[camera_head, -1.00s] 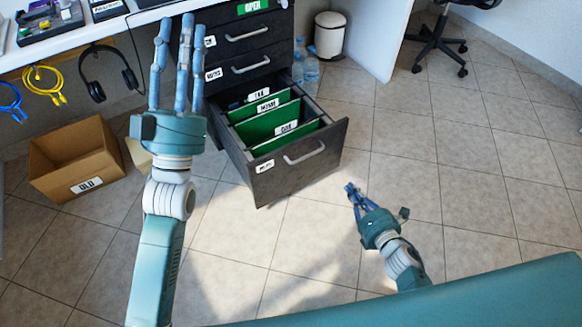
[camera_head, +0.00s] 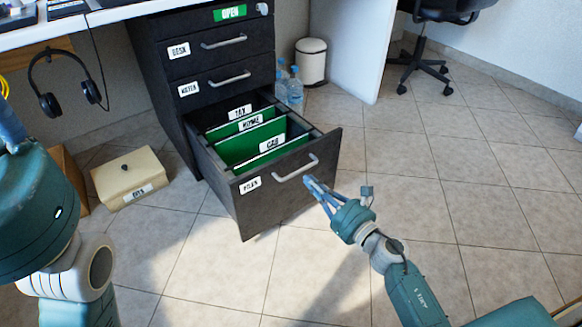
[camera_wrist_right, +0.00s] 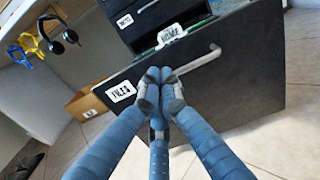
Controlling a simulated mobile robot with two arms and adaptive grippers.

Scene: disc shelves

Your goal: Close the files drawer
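The files drawer (camera_head: 290,192) is the bottom drawer of a dark cabinet (camera_head: 165,95) and is pulled far out. Green folders (camera_head: 252,143) stand inside it. Its front has a grey bar handle (camera_head: 297,168) and a FILES label, which also shows in the right wrist view (camera_wrist_right: 121,91). My right gripper (camera_head: 311,184) is in front of the drawer front, just below the handle. In the right wrist view its fingertips (camera_wrist_right: 160,88) are together with nothing between them; I cannot tell whether they touch the front. My left gripper (camera_head: 12,130) is largely cut off at the left edge.
The two drawers above are shut. A beige box (camera_head: 130,178) sits on the floor left of the cabinet. Bottles (camera_head: 295,90) and a white bin (camera_head: 311,62) stand behind it at right. Headphones (camera_head: 62,90) hang under the desk. The tiled floor at right is clear.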

